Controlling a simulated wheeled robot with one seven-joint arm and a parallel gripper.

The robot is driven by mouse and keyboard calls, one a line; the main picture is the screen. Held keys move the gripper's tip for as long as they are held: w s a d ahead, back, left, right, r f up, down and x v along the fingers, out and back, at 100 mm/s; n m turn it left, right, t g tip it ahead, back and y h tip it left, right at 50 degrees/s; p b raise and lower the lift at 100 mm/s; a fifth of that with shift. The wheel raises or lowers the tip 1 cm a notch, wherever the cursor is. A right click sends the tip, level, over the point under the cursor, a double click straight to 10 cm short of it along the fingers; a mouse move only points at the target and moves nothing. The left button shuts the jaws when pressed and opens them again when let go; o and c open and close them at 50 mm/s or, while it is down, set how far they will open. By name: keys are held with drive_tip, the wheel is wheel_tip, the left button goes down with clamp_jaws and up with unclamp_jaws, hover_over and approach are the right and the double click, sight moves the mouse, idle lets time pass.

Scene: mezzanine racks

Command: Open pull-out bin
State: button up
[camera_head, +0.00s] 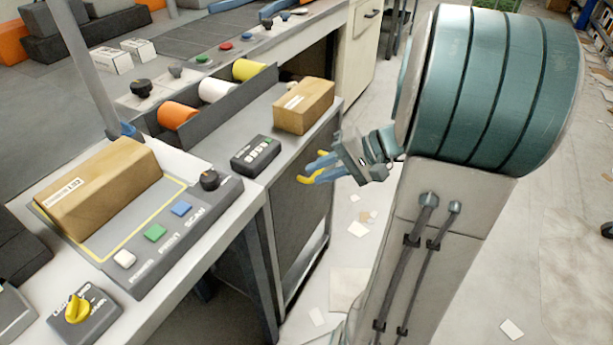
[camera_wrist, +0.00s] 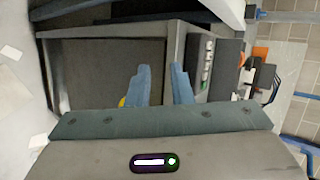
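A grey cabinet unit (camera_head: 303,205) stands under the worktop, with a flat dark front facing the aisle. It may be the pull-out bin; I cannot make out a handle. In the wrist view a dark panel (camera_wrist: 100,72) in a lighter grey frame fills the upper left. My gripper (camera_head: 316,168) is in front of the cabinet's upper edge, its blue fingers with yellow parts pointing at it. In the wrist view my gripper (camera_wrist: 160,85) shows two blue fingers apart with nothing between them. I cannot tell whether they touch the panel.
A cardboard box (camera_head: 304,106) and a black keypad (camera_head: 256,153) stand on the worktop above. Orange, white and yellow rolls (camera_head: 215,90) lie in a rack behind. Another box (camera_head: 100,190) sits on the scale at left. The floor (camera_head: 545,240) at right is mostly clear, with scattered papers.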

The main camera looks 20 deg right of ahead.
sight(318, 172)
drive_tip(key=w+d+f+m+t+b, duration=0.35)
drive_tip(key=d+f+t+b, duration=0.45)
drive_tip(key=d+f, duration=0.45)
drive_tip(key=shift+g, duration=0.6)
drive_tip(key=b+x, duration=0.1)
drive_tip(key=x, duration=0.3)
drive_tip(key=b+x, duration=0.1)
drive_tip(key=x, duration=0.3)
drive_tip(key=b+x, duration=0.2)
drive_tip(key=x, duration=0.2)
drive_tip(key=shift+w+r, duration=0.25)
drive_tip(key=shift+w, duration=0.2)
clamp_jaws()
drive_tip(key=shift+d, duration=0.1)
